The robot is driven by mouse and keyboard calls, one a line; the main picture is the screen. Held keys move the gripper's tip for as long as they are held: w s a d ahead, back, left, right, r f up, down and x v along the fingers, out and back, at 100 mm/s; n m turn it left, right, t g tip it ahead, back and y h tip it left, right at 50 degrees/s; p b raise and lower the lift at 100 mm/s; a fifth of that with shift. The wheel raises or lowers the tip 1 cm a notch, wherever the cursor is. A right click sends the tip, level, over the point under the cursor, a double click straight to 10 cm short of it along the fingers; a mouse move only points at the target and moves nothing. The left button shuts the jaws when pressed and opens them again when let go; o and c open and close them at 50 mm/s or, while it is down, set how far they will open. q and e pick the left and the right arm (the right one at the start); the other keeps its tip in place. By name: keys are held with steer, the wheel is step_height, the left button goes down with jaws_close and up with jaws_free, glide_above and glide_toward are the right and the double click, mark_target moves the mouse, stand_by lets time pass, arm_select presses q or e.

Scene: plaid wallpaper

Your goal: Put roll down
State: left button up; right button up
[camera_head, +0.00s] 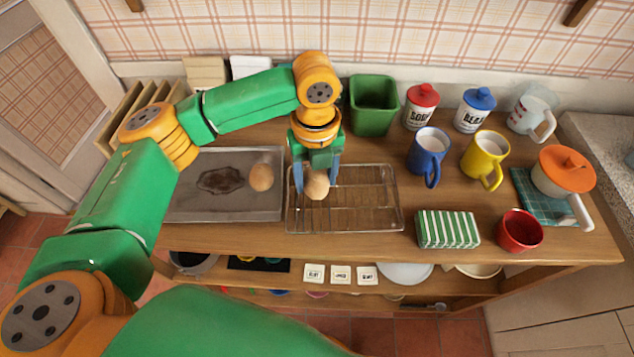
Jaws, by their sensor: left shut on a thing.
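A tan bread roll (317,186) is between the blue fingers of my left gripper (316,185), which is shut on it. My left gripper points down over the left part of a wire cooling rack (365,200) on the wooden table. I cannot tell whether the roll touches the rack. A second roll (261,177) sits on the right side of a grey baking tray (225,205), left of the rack. The tray has a dark stain in its middle. My right gripper is not in view.
A green bin (373,105) stands behind the rack. Lidded jars (420,106), a blue mug (428,152) and a yellow mug (485,158) stand to the right. A striped green box (447,229) and a red bowl (519,230) are near the front edge. The rack's right part is empty.

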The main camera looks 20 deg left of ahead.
mark_target(316, 187)
arm_select(q)
steer(key=f, duration=0.1)
steer(key=f+p, duration=0.1)
steer(key=f, duration=0.1)
steer(key=shift+w+a, duration=0.1)
steer(key=shift+w, duration=0.1)
steer(key=shift+f, duration=0.3)
steer(key=o, duration=1.4)
steer(key=shift+f, duration=0.15)
steer(key=shift+c, duration=0.2)
step_height(316, 187, up, 12)
steer(key=shift+r+b, duration=0.2)
steer(key=shift+b, duration=0.4)
